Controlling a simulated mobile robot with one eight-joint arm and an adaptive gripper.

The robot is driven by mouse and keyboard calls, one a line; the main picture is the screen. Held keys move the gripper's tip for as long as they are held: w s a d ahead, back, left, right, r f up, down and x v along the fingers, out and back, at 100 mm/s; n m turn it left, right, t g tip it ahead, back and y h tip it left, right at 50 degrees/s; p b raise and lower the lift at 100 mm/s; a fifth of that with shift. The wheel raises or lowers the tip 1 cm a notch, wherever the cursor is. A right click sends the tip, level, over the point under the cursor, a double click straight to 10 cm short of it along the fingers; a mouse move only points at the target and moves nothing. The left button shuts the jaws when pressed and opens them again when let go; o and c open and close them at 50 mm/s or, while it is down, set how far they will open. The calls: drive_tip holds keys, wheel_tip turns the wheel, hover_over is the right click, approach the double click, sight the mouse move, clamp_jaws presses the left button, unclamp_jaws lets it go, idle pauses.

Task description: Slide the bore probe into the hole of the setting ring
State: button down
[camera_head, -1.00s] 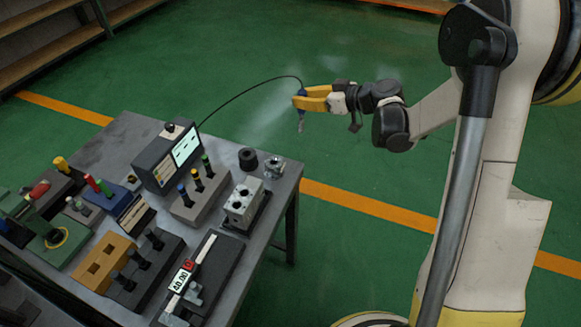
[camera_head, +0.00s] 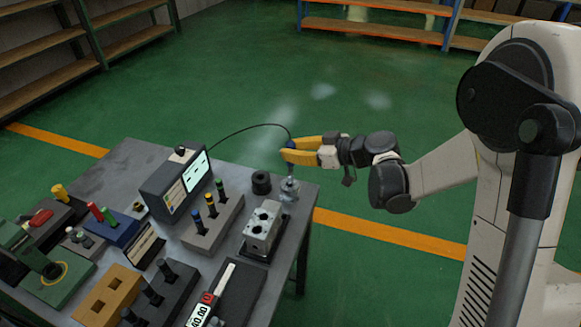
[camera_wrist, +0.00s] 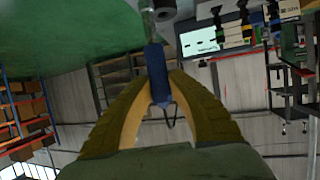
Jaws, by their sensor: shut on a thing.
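The bore probe (camera_head: 291,146) has a blue handle and a thin metal lower end, with a black cable from its top. My gripper (camera_head: 287,152), with yellow fingers, is shut on the blue handle, and the probe hangs about upright. The handle also shows between the fingers in the wrist view (camera_wrist: 157,75).
A grey bored block (camera_head: 263,228) lies in front. The gauge box (camera_head: 175,185) with a lit screen and a peg block (camera_head: 212,222) stand left. The cable arcs over the table. Open floor lies to the right.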

sight(291, 164)
wheel_tip(291, 164, down, 4)
drive_tip(key=shift+a+f+b, duration=0.15)
drive_tip(key=shift+f+b, duration=0.05)
drive_tip(key=shift+b, duration=0.95)
drive_tip(key=shift+r, duration=0.15)
drive_tip(key=c, duration=1.4)
unclamp_jaws()
